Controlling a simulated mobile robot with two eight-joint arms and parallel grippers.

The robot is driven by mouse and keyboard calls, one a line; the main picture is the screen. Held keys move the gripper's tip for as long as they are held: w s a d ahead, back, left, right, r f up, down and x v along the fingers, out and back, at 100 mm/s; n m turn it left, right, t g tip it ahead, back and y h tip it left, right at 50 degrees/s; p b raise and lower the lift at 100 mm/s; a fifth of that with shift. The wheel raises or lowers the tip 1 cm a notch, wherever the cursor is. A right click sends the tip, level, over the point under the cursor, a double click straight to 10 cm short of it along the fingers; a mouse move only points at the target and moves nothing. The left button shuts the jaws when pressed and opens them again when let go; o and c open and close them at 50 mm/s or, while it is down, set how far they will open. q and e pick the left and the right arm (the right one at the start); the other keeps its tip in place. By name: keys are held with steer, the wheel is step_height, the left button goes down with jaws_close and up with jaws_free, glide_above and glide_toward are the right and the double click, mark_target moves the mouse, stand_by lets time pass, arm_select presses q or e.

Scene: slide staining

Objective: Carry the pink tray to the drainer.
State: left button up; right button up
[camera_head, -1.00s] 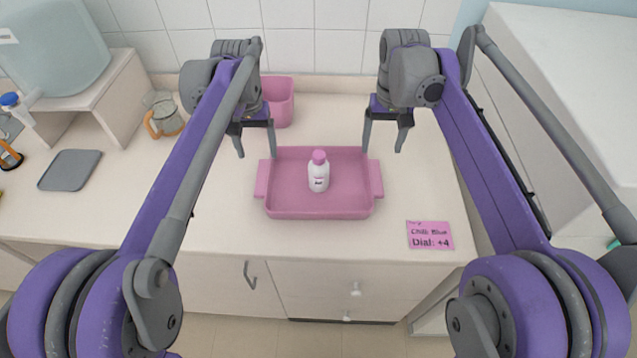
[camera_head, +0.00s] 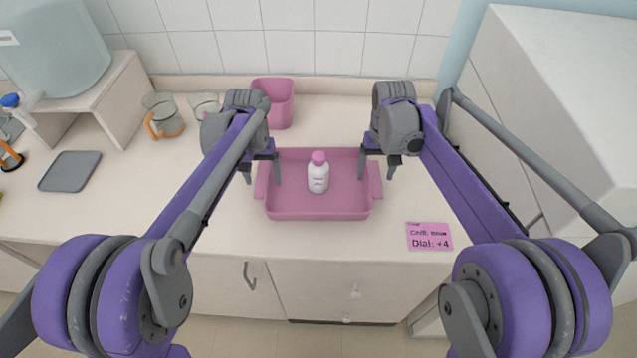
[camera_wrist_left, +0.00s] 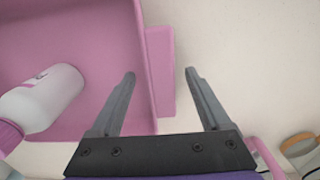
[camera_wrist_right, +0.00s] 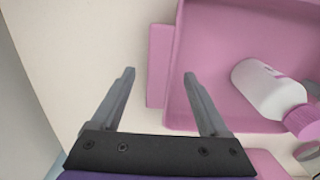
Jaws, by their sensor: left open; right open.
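The pink tray (camera_head: 318,210) sits on the counter, with a handle on its left side and one on its right. A white bottle with a pink cap (camera_head: 318,177) stands upright inside it. My left gripper (camera_head: 262,180) is open above the tray's left side. In the left wrist view, the left handle (camera_wrist_left: 161,75) lies between its spread fingers (camera_wrist_left: 160,75). My right gripper (camera_head: 376,175) is open above the tray's right side. In the right wrist view, the right handle (camera_wrist_right: 159,65) lies between its fingers (camera_wrist_right: 160,75). Neither gripper visibly grips a handle.
A pink bin (camera_head: 274,103) stands behind the tray. A glass beaker (camera_head: 163,116) and a grey mat (camera_head: 70,171) are on the left. A pink note (camera_head: 429,236) lies front right. A large white box (camera_head: 560,100) stands at the right.

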arm_select(q)
steer(key=shift+f, duration=0.55)
arm_select(e)
steer(key=shift+f, duration=0.5)
arm_select(q)
jaws_close()
arm_select(e)
jaws_close()
